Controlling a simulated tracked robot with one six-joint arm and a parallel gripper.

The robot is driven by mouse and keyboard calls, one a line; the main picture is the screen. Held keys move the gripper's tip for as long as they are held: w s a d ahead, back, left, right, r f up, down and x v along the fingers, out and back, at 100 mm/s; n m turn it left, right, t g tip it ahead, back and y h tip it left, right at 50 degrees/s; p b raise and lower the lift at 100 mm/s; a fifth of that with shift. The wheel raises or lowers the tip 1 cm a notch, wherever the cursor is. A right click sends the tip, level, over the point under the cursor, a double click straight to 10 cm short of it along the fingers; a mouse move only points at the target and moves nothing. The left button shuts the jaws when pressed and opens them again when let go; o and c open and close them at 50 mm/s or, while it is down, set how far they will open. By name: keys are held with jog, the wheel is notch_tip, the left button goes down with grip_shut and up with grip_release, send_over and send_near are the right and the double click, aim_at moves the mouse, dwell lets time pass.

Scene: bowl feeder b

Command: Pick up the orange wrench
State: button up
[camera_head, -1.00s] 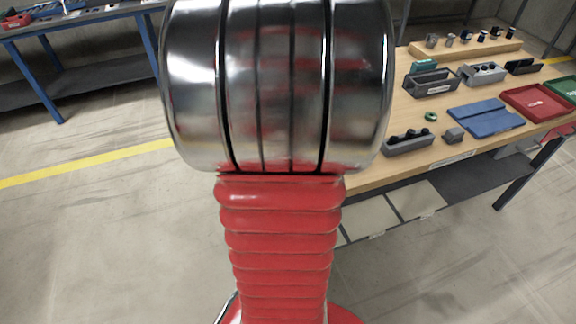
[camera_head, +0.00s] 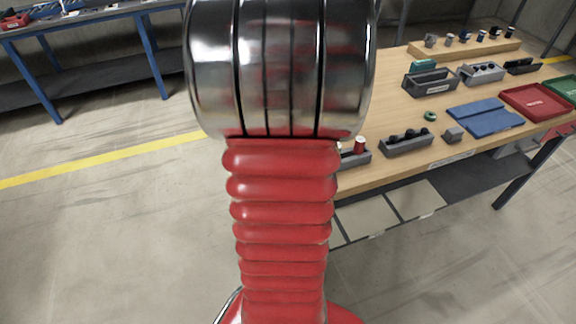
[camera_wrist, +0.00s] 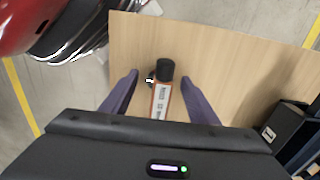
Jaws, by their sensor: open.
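In the wrist view, an orange item with a white label, which looks like the orange wrench (camera_wrist: 161,102), lies on the wooden table. It has a black round end (camera_wrist: 165,69) and a small shiny metal part at its left side. Its near end is hidden behind my gripper's body. My gripper (camera_wrist: 160,77) is open, with one purple finger on each side of the item. I cannot tell how far above the table the fingertips are. In the head view my arm hides the gripper and the wrench.
The wooden table (camera_head: 390,94) carries grey holders (camera_head: 407,143), a blue tray (camera_head: 485,117) and a red tray (camera_head: 537,101) to the right. A dark box (camera_wrist: 286,127) stands at the right in the wrist view. Bare tabletop surrounds the wrench.

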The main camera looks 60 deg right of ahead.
jog(key=shift+c, duration=0.5)
grip_shut()
dwell(0.5)
